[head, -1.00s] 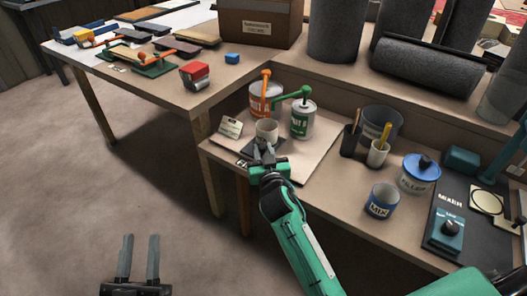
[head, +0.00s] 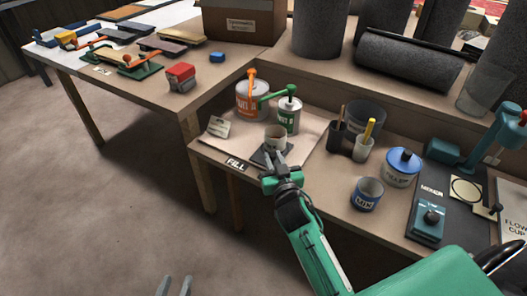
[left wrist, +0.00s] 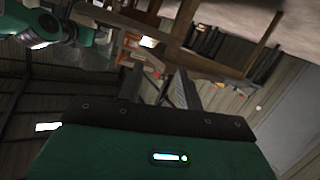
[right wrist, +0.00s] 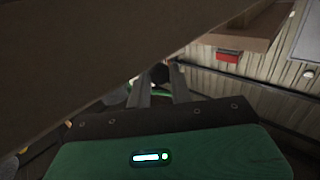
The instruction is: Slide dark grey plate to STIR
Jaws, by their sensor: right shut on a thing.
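The dark grey plate (head: 262,158) lies on the pale board on the lower bench, with a light grey cup (head: 275,141) standing on it. My right gripper (head: 274,164) is shut on the plate's near edge; its fingers cover part of the plate. In the right wrist view the fingers (right wrist: 160,88) show, but the plate cannot be made out. My left gripper (head: 175,288) is open and empty at the bottom of the head view, away from the bench. Its spread fingers also show in the left wrist view (left wrist: 160,88). I see no STIR label.
A FILL label (head: 236,164) is on the board's front left. The orange-pump can (head: 252,98) and green-pump can (head: 289,115) stand behind the cup. To the right are a dark holder (head: 341,137), a MIX tin (head: 367,194), a blue-lidded tin (head: 402,167) and the mixer (head: 430,218).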

